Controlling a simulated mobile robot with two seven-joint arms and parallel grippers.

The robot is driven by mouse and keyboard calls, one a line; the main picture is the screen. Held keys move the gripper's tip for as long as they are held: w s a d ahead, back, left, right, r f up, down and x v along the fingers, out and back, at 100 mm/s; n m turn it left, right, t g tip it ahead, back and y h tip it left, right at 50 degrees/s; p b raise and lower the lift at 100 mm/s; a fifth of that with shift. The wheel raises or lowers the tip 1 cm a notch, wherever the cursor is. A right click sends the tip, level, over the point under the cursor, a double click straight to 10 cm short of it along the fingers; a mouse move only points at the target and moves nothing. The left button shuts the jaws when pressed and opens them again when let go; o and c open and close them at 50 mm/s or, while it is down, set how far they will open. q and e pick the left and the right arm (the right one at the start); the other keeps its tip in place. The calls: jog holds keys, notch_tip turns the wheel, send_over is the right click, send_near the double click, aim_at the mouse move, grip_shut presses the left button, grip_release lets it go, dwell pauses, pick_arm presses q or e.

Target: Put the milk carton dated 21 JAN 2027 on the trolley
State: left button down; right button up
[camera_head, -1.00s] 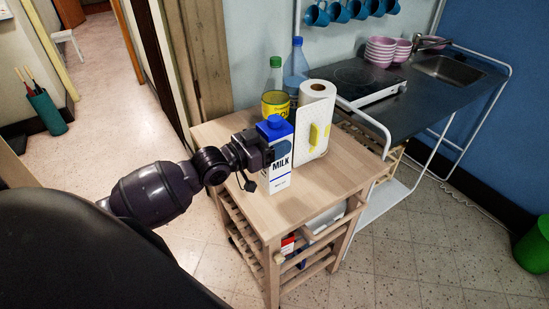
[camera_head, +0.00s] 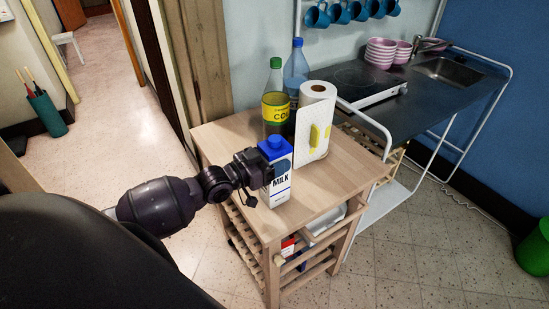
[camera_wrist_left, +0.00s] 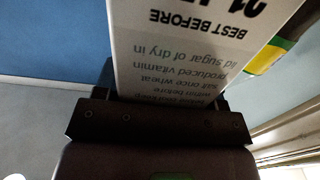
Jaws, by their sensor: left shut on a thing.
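The milk carton (camera_head: 281,186), white and blue with a blue cap, is upright at the wooden trolley's top (camera_head: 325,182), near its left front part. I cannot tell whether its base touches the wood. My left gripper (camera_head: 266,170) is shut on the carton from the left. In the left wrist view the carton (camera_wrist_left: 180,70) shows upside-down print, "BEST BEFORE" and a cut-off date starting with "21"; the rest of the date is out of frame. My right gripper is not in view.
A paper towel roll (camera_head: 314,125), a green-capped bottle (camera_head: 275,103) and a blue bottle (camera_head: 296,70) stand at the trolley's back. Other items lie on its lower shelf (camera_head: 300,262). The top's right and front parts are clear. A kitchen counter (camera_head: 400,115) stands behind.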

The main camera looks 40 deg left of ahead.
pick_arm(q)
jog(key=shift+c, duration=1)
grip_release()
jog(key=shift+s, duration=0.1)
jog(key=v, duration=1.2)
jog(key=s+d+f+n+g+y, duration=0.1)
jog(key=s+d+f+g+y, duration=0.1)
jog(key=f, duration=0.7)
jog(key=s+d+f+n+g+y, duration=0.2)
jog(key=s+d+f+y, duration=0.3)
jog(key=f, duration=0.5)
jog(key=shift+s+d+f+g, duration=0.3)
jog(key=shift+s+d+g, duration=0.2)
jog(key=shift+s+d, duration=0.45)
jog(key=shift+w+d, duration=0.1)
jog(key=shift+w, duration=0.05)
